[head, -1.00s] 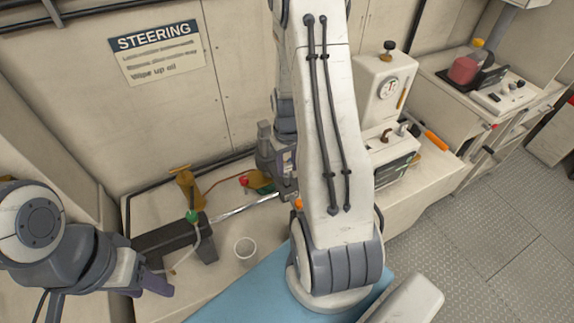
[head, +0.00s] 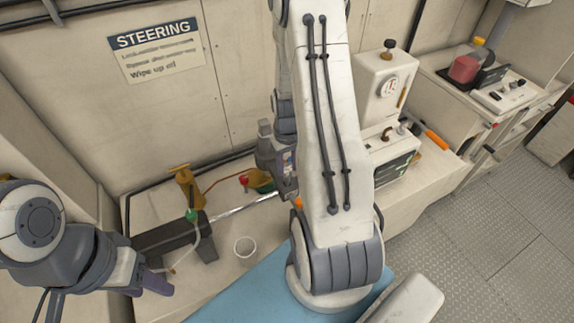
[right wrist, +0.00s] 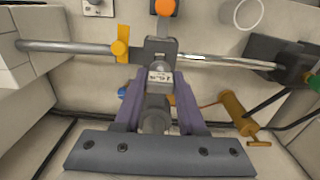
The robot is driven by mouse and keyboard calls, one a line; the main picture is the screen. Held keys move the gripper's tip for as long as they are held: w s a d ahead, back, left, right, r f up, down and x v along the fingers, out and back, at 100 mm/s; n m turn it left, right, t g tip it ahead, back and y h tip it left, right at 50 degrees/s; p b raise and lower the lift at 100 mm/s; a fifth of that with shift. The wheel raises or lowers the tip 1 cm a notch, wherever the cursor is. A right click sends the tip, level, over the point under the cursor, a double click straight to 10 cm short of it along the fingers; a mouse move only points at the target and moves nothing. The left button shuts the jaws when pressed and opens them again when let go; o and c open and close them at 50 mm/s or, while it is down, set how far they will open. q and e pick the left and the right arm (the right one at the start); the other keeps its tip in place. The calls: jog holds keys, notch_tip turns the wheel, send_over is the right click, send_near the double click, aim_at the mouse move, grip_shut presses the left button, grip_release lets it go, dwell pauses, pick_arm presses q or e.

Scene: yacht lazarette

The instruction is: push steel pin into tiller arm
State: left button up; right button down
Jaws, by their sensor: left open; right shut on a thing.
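I cannot tell whether the block is part of the tiller arm, and I cannot make out the steel pin for certain. In the head view the right gripper (head: 285,185) is partly behind my own arm, and the steel rod (head: 240,205) runs left from it. My left gripper (head: 157,282) is open and empty, low at the left, apart from the rod.
A dark mount (head: 178,240) stands at the rod's left end, with a brass cylinder (head: 187,187) behind it. A blue mat (head: 245,288) lies in front.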

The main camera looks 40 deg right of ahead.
aim_at(287, 172)
jog(key=shift+f+b, duration=1.5)
jog(key=shift+f, duration=0.5)
dwell(0.6)
jog(key=shift+c, duration=2)
grip_release()
jog(key=shift+r, duration=0.1)
jog(key=shift+r, duration=0.35)
notch_tip(287, 172, up, 10)
jog(key=shift+f+b, duration=0.2)
jog(key=shift+b, duration=0.7)
